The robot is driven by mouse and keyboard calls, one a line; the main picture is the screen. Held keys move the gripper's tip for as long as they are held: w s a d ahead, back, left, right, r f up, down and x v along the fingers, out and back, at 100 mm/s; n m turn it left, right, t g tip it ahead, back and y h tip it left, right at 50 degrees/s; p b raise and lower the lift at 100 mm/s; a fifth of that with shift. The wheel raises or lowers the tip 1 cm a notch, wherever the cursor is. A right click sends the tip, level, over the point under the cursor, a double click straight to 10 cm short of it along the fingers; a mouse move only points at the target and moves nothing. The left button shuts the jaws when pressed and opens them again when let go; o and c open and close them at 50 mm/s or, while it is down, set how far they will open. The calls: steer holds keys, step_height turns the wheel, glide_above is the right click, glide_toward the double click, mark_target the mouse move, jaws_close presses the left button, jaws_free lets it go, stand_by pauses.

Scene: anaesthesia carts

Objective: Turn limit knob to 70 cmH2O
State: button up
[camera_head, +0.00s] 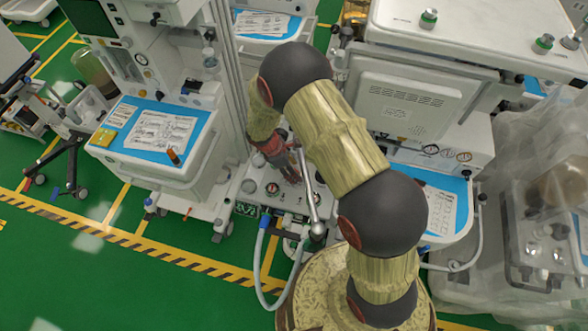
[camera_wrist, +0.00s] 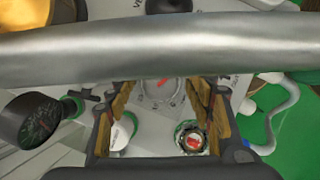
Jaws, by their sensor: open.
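In the wrist view my gripper (camera_wrist: 161,92) is open, its tan-padded fingers spread above a light panel. Between the fingers, nearer the palm, is a small round dark knob (camera_wrist: 191,138) with a red and white top. It may be the limit knob, but its scale and setting are not readable. Nothing shows gripped. A round gauge (camera_wrist: 160,90) with a red needle lies beyond it, between the fingertips. In the head view my gripper (camera_head: 283,160) is over the middle machine's panel (camera_head: 262,200), partly hidden by my arm; the knob cannot be made out.
A thick silver tube (camera_wrist: 160,46) crosses the wrist view close to my fingers; it stands beside my gripper in the head view (camera_head: 309,190). A black round part (camera_wrist: 36,119) is at left. A hose (camera_head: 258,265) hangs in front. Carts stand on both sides; green floor is free at lower left.

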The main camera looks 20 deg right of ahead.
steer(key=shift+c, duration=0.6)
steer(key=c, duration=1)
steer(key=m+g, duration=0.1)
steer(key=m, duration=0.3)
steer(key=shift+m+g+y+b, duration=0.3)
steer(key=shift+m+g+b, duration=0.05)
steer(key=shift+m+g, duration=0.05)
steer(key=o, duration=1)
steer(key=shift+o, duration=0.6)
steer(key=v, duration=1.2)
